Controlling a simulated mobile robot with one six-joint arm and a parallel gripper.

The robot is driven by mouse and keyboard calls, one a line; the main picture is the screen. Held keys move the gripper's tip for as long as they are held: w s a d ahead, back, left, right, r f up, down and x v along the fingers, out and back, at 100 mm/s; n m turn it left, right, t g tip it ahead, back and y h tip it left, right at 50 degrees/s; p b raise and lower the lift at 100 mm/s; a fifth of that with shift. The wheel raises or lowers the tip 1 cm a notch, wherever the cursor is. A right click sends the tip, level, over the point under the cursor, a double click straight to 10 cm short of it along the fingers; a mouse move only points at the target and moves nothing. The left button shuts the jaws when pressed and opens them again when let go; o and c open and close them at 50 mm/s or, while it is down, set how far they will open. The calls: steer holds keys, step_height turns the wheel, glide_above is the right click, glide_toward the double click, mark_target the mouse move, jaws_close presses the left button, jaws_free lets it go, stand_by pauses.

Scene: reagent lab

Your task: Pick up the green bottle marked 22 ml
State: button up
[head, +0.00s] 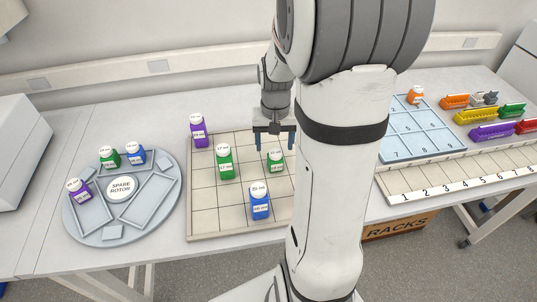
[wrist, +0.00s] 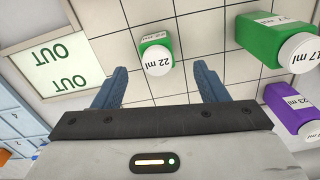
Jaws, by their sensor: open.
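In the wrist view the green bottle marked 22 ml (wrist: 158,55) stands on the tiled mat with its white cap towards me, a little beyond and between my fingertips. In the head view a short green bottle (head: 276,161) with a white cap stands just in front of my gripper (head: 274,138), near my arm; its label is too small to read surely. My gripper also shows in the wrist view (wrist: 160,85), with its two blue fingers spread apart and nothing between them.
A taller green bottle marked 17 ml (head: 225,162), a blue bottle (head: 260,201) and a purple bottle (head: 199,130) share the tiled mat (head: 205,220). A round spare rotor tray (head: 121,188) with several bottles lies left. An OUT panel (wrist: 62,62) lies beside the 22 ml bottle.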

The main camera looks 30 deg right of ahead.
mark_target(275, 152)
step_height(275, 152, down, 6)
steer(key=shift+d+f+p, duration=0.15)
steer(key=shift+f+p, duration=0.05)
steer(key=shift+p, duration=0.3)
steer(key=c, duration=1.1)
